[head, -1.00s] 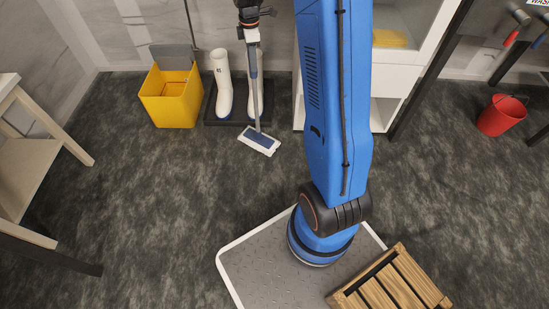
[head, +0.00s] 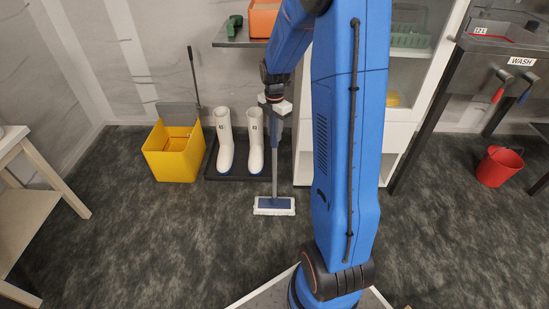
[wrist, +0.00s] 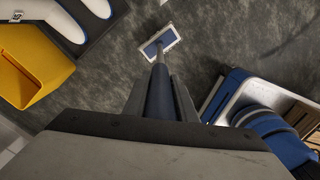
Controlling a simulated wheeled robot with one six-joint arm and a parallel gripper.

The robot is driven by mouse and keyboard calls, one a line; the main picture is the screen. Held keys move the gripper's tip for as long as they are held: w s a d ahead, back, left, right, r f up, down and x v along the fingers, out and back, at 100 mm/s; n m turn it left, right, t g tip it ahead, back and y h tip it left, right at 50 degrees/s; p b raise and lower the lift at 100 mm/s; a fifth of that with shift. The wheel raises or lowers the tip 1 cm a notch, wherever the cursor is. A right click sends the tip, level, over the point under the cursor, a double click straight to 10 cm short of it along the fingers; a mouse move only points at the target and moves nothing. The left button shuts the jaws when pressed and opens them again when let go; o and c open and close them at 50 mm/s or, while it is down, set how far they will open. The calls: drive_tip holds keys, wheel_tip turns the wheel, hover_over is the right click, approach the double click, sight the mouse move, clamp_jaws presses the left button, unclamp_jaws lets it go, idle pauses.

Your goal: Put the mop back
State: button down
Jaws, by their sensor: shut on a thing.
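The mop has a blue-grey handle (head: 275,150) and a flat head (head: 274,206) with a white edge. My gripper (head: 275,107) is shut on the upper handle, in front of the wall beside the white boots. The mop hangs nearly upright, head down, just in front of the black boot tray's right end. I cannot tell whether the head touches the floor. In the wrist view the handle (wrist: 159,92) runs from between my fingers to the mop head (wrist: 160,42). The grip itself is partly hidden.
The yellow bucket (head: 170,158) with a grey flap stands left of the white boots (head: 225,145) on their black tray (head: 212,172). A dark pole (head: 193,75) rises behind the bucket. A grey shelf (head: 232,42) hangs above. A white cabinet (head: 303,165) stands right. The front floor is clear.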

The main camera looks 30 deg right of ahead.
sight(274, 143)
drive_tip(key=shift+f, duration=2.95)
drive_tip(key=c, duration=1.5)
unclamp_jaws()
drive_tip(key=shift+f, duration=0.15)
drive_tip(key=shift+o, duration=0.2)
